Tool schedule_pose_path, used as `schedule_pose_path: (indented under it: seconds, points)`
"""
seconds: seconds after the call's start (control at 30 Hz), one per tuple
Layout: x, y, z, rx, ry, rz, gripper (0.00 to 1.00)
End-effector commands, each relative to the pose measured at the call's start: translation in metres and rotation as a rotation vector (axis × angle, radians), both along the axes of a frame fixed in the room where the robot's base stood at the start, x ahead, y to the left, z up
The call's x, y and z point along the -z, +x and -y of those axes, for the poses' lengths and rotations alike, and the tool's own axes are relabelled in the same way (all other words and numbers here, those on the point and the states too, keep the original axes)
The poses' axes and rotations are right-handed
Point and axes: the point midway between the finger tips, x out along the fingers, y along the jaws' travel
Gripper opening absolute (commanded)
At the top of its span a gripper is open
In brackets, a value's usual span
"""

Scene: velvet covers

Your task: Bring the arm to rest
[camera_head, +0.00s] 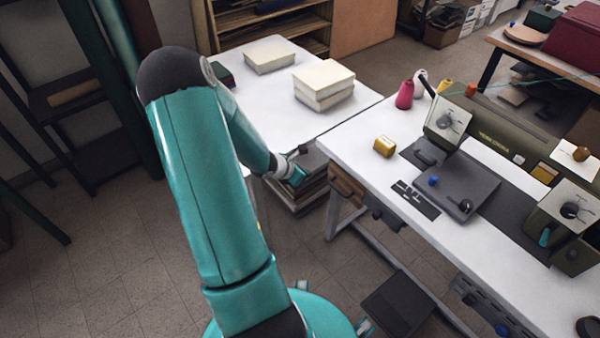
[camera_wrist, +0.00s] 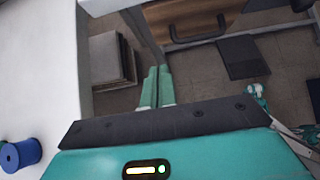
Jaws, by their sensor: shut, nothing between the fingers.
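My teal arm rises in the head view and bends down toward the gap between the two white tables. My gripper (camera_head: 299,174) hangs at that gap, beside the near corner of the left table, and looks small and partly hidden there. In the wrist view my gripper (camera_wrist: 157,74) shows two teal fingers closed together, with nothing between them. The fingers point out over the floor, with a table edge on the left.
A stack of dark flat pieces (camera_head: 313,192) stands low by the gripper. The sewing table (camera_head: 378,180) with its wooden drawer (camera_head: 346,187) is to the right. Cream blocks (camera_head: 323,87) lie on the left table (camera_head: 253,100). A blue spool (camera_wrist: 20,155) is near in the wrist view.

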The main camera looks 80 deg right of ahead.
Motion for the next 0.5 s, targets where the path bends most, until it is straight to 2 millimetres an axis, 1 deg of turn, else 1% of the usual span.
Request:
schedule_pose_path:
  seconds: [0.03, 0.17, 0.5]
  points:
    - [-0.007, 0.005, -0.004, -0.001, -0.002, 0.003, 0.00]
    - [-0.016, 0.011, -0.011, -0.001, -0.001, 0.001, 0.00]
    - [-0.019, 0.012, -0.015, 0.000, 0.001, 0.001, 0.00]
